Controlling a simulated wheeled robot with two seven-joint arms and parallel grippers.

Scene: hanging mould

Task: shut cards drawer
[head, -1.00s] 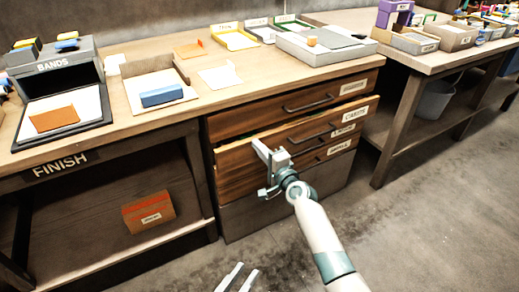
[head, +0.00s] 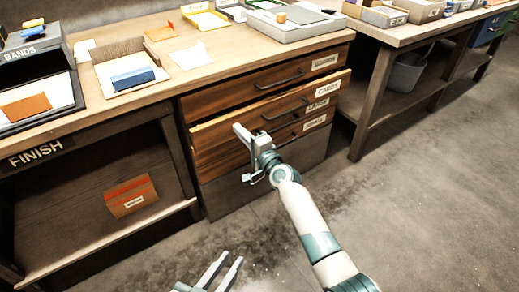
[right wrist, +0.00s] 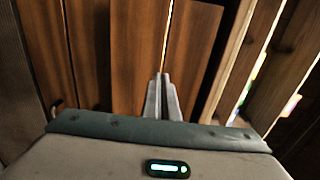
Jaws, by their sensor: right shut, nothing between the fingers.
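The cards drawer (head: 225,147) is the second wooden front in the drawer unit, with a label at its right end. It stands out a little from the drawer above, and its pale top edge shows. My right gripper (head: 239,132) is shut and empty, its fingertips at the left part of that front; I cannot tell if they touch. In the right wrist view the shut fingers (right wrist: 162,94) point at wooden fronts, with a slot of coloured contents to the right. My left gripper (head: 222,268) is open and empty, low over the floor at the bottom edge.
The top drawer (head: 240,95) looks closed. More labelled fronts lie below the cards drawer, partly hidden by my right arm. A shelf at the left holds an orange box (head: 131,196). A second table (head: 425,40) stands at the right. The floor (head: 430,190) in front is clear.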

